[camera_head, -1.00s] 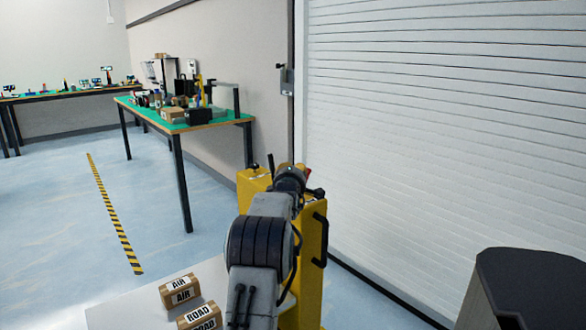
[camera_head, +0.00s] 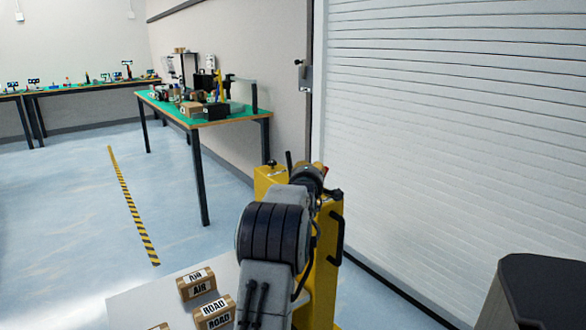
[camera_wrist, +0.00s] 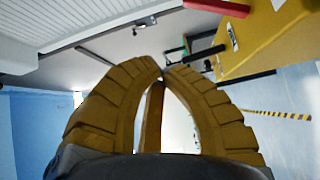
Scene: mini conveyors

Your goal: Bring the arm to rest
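My gripper (camera_wrist: 161,72) shows in the wrist view with two curved, ribbed yellow fingers. Their tips come together at the top of the arch. A thin yellow strip stands in the gap between them, and no held object shows. In the head view my grey arm reaches forward from the bottom centre, with black bands around a joint. Its far end lies over or beside a yellow unit (camera_head: 328,245), and the fingers cannot be made out there.
An AIR box (camera_head: 197,286) and a ROAD box (camera_head: 214,314) lie on a pale surface (camera_head: 135,300). A green-topped table (camera_head: 150,98) with clutter stands behind. A white shutter (camera_head: 450,120) fills the right. The floor at left is clear, with a striped line (camera_head: 132,205).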

